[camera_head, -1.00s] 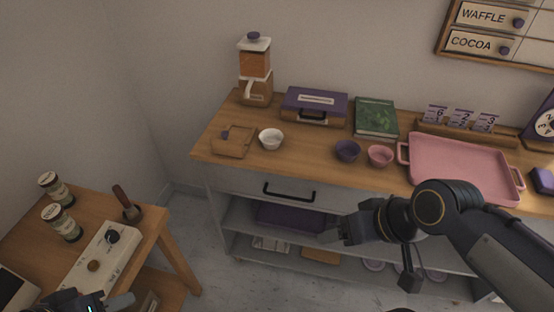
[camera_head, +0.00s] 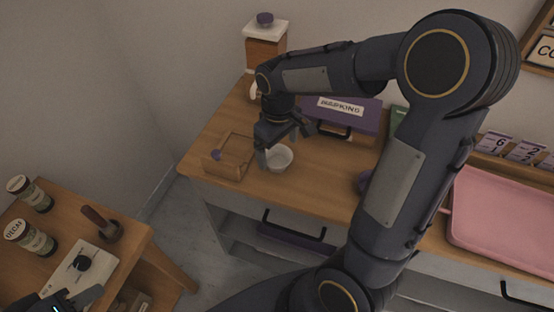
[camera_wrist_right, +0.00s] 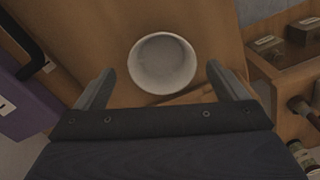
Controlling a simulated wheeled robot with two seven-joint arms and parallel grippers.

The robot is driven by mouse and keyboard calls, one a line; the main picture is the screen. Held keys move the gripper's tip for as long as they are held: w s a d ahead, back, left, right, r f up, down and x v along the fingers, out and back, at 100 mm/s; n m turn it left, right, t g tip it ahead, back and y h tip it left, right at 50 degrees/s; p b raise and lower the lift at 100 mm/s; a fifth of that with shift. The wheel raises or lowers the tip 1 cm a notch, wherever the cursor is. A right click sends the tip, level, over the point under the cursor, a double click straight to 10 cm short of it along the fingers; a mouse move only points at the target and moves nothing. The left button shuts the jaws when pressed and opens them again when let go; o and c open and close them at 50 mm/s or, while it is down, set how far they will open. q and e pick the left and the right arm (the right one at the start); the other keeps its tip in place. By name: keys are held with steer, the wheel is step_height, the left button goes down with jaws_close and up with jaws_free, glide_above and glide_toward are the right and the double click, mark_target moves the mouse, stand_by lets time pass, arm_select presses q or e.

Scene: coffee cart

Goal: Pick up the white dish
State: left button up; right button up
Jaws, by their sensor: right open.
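The white dish (camera_head: 279,160) is a small round bowl standing upright on the wooden counter (camera_head: 320,186), near its left end. It also shows in the right wrist view (camera_wrist_right: 162,62), where it looks empty. My right gripper (camera_head: 284,146) is open above the dish, with fingers apart. In the right wrist view the dish appears between and slightly beyond the fingertips (camera_wrist_right: 161,72); I cannot tell the exact height gap. My left gripper (camera_head: 78,301) is partly cut off at the bottom left, over the side table, far from the dish.
A small wooden tray (camera_head: 228,168) is just left of the dish. A purple case (camera_head: 345,115) with a handle stands behind it to the right, and a coffee grinder (camera_head: 265,50) behind. A pink tray (camera_head: 500,215) lies at right. My right arm hides much of the counter.

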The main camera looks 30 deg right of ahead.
mark_target(277, 163)
step_height(277, 163, down, 4)
steer(key=shift+a+r, duration=0.1)
steer(key=shift+r, duration=0.1)
steer(key=c, duration=1)
